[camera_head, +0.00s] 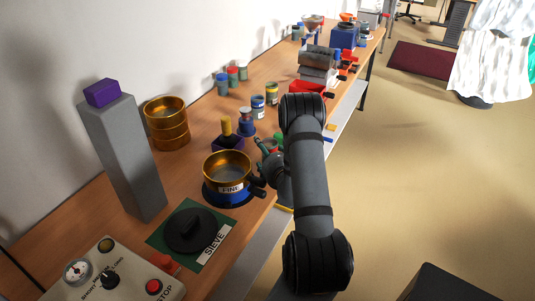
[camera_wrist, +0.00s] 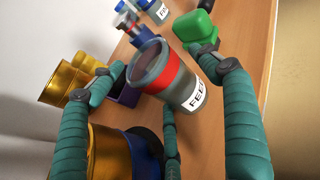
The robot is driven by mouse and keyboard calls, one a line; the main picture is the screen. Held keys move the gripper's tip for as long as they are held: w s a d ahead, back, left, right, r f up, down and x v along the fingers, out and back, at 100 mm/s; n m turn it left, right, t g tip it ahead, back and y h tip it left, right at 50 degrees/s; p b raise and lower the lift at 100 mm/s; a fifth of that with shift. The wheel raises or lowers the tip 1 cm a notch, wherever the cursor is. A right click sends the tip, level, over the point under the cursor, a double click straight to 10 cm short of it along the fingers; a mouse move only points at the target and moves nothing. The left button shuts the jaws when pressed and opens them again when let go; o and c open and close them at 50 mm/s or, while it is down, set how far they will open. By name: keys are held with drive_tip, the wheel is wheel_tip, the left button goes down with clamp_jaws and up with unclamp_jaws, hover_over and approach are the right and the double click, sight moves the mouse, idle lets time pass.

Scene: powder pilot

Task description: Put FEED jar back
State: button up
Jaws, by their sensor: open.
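The FEED jar (camera_wrist: 188,88) is grey with a red band and a white label, and it shows in the wrist view. My gripper (camera_wrist: 168,82) has teal fingers that are spread open around and beside the jar. I cannot tell whether any finger touches it. The jar's foot is not clearly seen. In the head view my gripper (camera_head: 266,158) is low over the bench, just right of the gold FINE sieve pan (camera_head: 226,166). The arm hides the jar there.
The FINE pan sits on a blue ring close to my gripper. A purple holder (camera_head: 228,143), a green block (camera_wrist: 197,28) and labelled jars (camera_head: 258,106) stand nearby. Stacked gold sieves (camera_head: 166,124) and a grey column (camera_head: 122,155) are at left. The bench's front edge lies under my arm.

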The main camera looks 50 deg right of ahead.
drive_tip(key=shift+r, duration=0.3)
drive_tip(key=v, duration=0.7)
drive_tip(key=shift+s+a+r, duration=0.1)
drive_tip(key=shift+s, duration=0.05)
drive_tip(key=shift+p+v, duration=1.7)
drive_tip(key=shift+v, duration=0.6)
drive_tip(key=shift+s, duration=0.1)
drive_tip(key=shift+f, duration=0.2)
drive_tip(key=b+x, duration=0.4)
drive_tip(key=x, duration=0.1)
drive_tip(key=shift+w+f, duration=0.25)
drive_tip(key=shift+w, duration=0.05)
drive_tip(key=x, duration=0.3)
drive_tip(key=p+x, duration=0.1)
drive_tip(key=x, duration=0.2)
drive_tip(key=shift+w+r, duration=0.1)
drive_tip(key=shift+r, duration=0.1)
drive_tip(key=shift+w+d+f, duration=0.1)
drive_tip(key=shift+d+f, duration=0.15)
drive_tip(key=shift+r, duration=0.1)
